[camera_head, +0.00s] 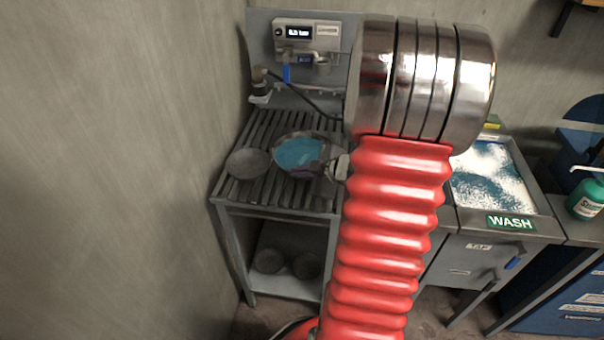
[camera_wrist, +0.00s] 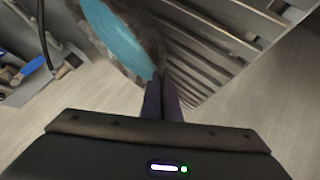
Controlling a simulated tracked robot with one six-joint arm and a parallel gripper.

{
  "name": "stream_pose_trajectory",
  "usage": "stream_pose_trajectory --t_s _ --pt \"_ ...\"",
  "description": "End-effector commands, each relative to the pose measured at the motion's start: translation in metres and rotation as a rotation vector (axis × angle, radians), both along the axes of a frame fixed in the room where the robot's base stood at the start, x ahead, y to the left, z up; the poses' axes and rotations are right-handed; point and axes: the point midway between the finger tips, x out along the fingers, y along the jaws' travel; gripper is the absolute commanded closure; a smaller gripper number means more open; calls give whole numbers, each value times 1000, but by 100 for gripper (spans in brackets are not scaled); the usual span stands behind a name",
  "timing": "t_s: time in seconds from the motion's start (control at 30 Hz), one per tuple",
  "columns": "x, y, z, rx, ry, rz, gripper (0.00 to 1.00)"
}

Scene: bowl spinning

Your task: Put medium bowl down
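The medium bowl (camera_head: 318,137) is dark, with blue liquid inside, over the slatted rack (camera_head: 262,194) in the head view. In the wrist view the bowl (camera_wrist: 155,38) fills the upper left, its blue liquid near the rim. My gripper (camera_head: 340,168) is at the bowl's right side, partly hidden by my red arm. In the wrist view my gripper's fingers (camera_wrist: 163,84) are close together at the bowl's rim and look shut on it. I cannot tell whether the bowl's base touches the slats.
A smaller grey bowl (camera_head: 248,163) sits close on the left. Two bowls stand on the lower shelf (camera_head: 285,288). A tap and display unit (camera_head: 305,32) are behind the rack. A foamy WASH basin (camera_head: 490,180) is right, a wall (camera_head: 120,160) left.

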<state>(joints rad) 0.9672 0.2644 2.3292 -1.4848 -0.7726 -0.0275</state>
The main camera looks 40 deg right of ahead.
Motion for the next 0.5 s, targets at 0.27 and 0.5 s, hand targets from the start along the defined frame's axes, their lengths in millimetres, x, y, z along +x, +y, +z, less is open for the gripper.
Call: stream_pose_trajectory --t_s 0.27,0.5 --pt "0 0 -10 -2 -2 2 100" --pt "0 1 -12 -1 0 2 97"
